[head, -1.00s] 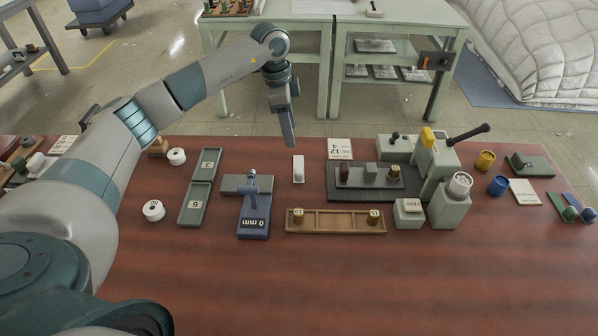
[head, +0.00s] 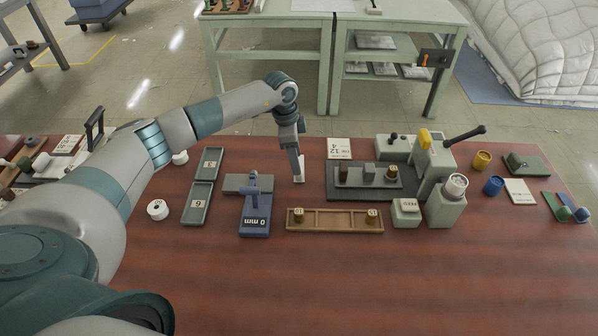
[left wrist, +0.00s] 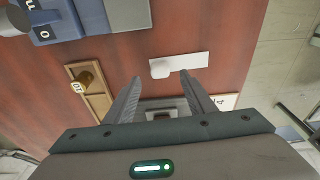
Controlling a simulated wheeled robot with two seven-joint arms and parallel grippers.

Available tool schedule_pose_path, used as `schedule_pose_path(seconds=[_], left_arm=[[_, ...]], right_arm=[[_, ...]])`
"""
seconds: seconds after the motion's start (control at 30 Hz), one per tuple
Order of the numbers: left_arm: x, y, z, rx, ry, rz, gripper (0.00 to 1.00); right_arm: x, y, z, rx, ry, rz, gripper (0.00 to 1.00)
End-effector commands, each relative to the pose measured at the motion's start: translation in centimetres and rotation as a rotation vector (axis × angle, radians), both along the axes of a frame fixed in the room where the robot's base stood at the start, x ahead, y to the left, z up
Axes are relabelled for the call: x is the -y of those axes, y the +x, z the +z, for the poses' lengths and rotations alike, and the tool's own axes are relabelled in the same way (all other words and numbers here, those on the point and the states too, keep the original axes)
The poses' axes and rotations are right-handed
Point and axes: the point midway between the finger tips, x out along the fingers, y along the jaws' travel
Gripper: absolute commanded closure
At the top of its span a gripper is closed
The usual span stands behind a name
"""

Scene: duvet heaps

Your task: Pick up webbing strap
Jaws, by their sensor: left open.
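A small white strip with a rounded lump at one end (head: 302,170) lies on the red-brown table; it may be the webbing strap, but I cannot tell for sure. My left gripper (head: 297,178) points down at it and partly hides it in the head view. In the left wrist view the white strip (left wrist: 188,62) lies just beyond the fingertips, its lump roughly between them. The left gripper (left wrist: 159,78) is open, with nothing between its fingers. I cannot tell its exact height above the strip. My right gripper is not in view.
A blue-grey gauge (head: 254,205) stands left of the strip. A wooden tray (head: 335,226) with brass pieces lies in front. A dark board (head: 345,188) and a grey-green lever machine (head: 440,190) stand to the right. The table's front is clear.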

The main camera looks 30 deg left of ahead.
Motion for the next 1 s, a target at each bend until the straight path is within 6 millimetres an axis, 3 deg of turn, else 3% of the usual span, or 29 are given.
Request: schedule_pose_path(seconds=[0.27,0.63,1.0], left_arm=[[0.1,0.0,-0.8,-0.002,0.0,0.001,0.5],[0.6,0.3,-4.9,-0.002,-0.001,0.0,0.5],[0.6,0.3,-5.2,-0.001,0.0,0.0,0.5]], right_arm=[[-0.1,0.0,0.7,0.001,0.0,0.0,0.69],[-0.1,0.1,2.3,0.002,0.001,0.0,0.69],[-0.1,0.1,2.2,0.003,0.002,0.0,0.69]])
